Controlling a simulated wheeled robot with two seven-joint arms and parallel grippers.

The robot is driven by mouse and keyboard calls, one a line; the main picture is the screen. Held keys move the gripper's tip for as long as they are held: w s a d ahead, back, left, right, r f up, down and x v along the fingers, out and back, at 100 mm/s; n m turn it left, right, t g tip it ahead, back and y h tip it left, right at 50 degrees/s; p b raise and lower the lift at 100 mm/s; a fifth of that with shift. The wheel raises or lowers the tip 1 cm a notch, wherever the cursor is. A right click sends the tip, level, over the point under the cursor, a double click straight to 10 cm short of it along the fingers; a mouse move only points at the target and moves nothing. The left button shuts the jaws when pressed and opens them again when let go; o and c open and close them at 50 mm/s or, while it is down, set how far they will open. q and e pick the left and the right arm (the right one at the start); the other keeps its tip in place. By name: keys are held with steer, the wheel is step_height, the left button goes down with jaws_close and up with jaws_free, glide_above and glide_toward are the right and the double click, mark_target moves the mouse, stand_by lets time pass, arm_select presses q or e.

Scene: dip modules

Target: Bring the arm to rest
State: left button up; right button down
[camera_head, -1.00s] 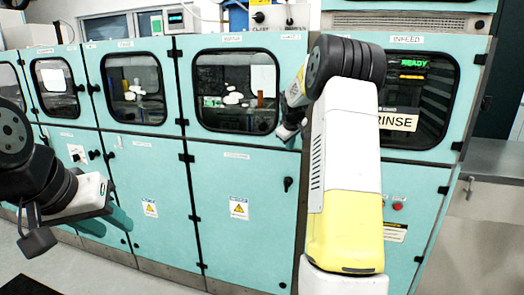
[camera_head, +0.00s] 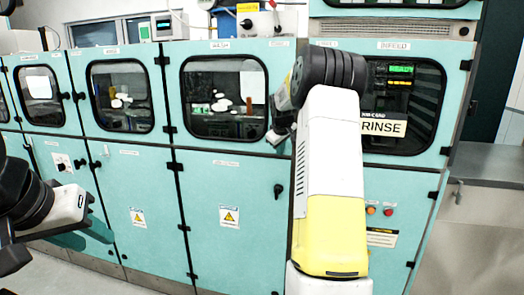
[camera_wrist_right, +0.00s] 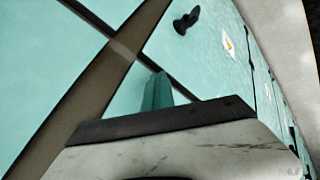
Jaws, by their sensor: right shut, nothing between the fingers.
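My right arm (camera_head: 330,180) rises in front of the teal machine in the head view, its elbow bent near the top and its white wrist (camera_head: 281,132) pointing down behind it. The right gripper's fingers are hidden there. In the right wrist view the right gripper (camera_wrist_right: 157,92) shows as teal fingers together, shut and empty, in front of teal panels. My left gripper (camera_head: 98,229) is at the left edge of the head view, low before the machine's lower doors. Its teal fingers blend with the doors, so I cannot tell whether they are open.
The teal machine (camera_head: 222,180) has windowed upper doors and solid lower doors with black handles. A RINSE sign (camera_head: 383,128) and a lit READY display (camera_head: 401,69) are at the right. A grey counter (camera_head: 490,170) stands at the far right. Bare floor shows at lower left.

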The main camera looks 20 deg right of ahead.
steer(key=v, duration=0.7)
steer(key=s+a+r+m+y, duration=0.1)
steer(key=s+a+r, duration=0.2)
steer(key=s+a, duration=0.5)
steer(key=s+a+r+m+y, duration=0.1)
steer(key=s+a+r, duration=0.3)
steer(key=s, duration=0.6)
steer(key=s+a+f+y, duration=0.1)
steer(key=s+a+f, duration=0.1)
steer(key=s, duration=0.4)
steer(key=s+a+f+m+y, duration=0.1)
steer(key=s+a+f, duration=0.1)
steer(key=s+a, duration=0.3)
steer(key=s+a+f+m+y, duration=0.1)
steer(key=s+a+f, duration=0.2)
steer(key=s, duration=0.6)
steer(key=shift+a, duration=0.6)
steer(key=c, duration=2.2)
jaws_free()
